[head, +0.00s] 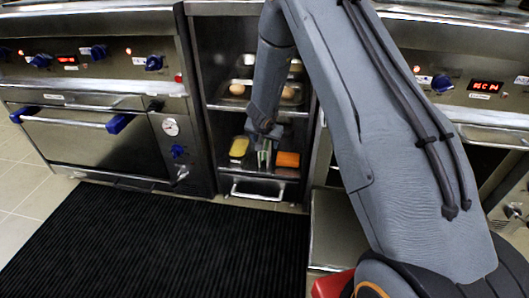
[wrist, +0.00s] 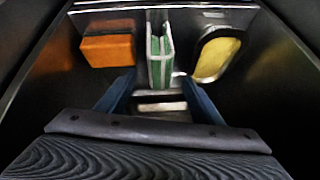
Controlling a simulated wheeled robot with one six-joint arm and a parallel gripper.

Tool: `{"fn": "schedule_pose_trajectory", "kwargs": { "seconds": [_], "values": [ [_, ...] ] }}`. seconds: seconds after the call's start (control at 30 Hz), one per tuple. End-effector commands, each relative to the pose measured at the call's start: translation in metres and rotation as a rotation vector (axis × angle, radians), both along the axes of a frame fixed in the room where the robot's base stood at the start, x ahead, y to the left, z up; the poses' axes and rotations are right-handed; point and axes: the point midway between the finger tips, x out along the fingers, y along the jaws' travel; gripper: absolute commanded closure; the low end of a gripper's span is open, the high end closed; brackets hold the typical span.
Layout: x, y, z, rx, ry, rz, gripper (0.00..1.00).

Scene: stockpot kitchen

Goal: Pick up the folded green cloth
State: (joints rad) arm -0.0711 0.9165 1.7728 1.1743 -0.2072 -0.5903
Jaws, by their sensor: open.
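The folded green cloth (wrist: 154,62), green with pale edges, stands narrow side up on a low metal shelf in the wrist view. A small part of the green cloth (head: 264,158) shows in the head view below my gripper. My gripper (wrist: 158,78) is open and empty. Its two blue fingers reach forward to either side of the cloth's near end in the wrist view. I cannot tell whether they touch it. In the head view my gripper (head: 262,142) is inside the shelf opening, over the cloth.
An orange block (wrist: 108,47) lies close left of the cloth and a yellow item in a dark-rimmed dish (wrist: 216,55) close right. Dark side walls (wrist: 275,65) bound the shelf. Above, metal trays (head: 236,88) hold round items. A black ribbed mat (head: 170,245) covers the floor.

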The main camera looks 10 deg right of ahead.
Motion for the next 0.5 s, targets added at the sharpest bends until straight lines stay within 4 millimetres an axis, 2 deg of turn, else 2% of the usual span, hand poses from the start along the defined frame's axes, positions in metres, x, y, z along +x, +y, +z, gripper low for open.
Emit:
{"fn": "schedule_pose_trajectory", "kwargs": {
  "seconds": [0.17,0.5],
  "values": [
    [0.005,-0.002,-0.005,0.0,-0.001,0.0,0.4],
    [0.027,-0.008,-0.042,0.0,-0.001,-0.001,0.4]
  ]
}}
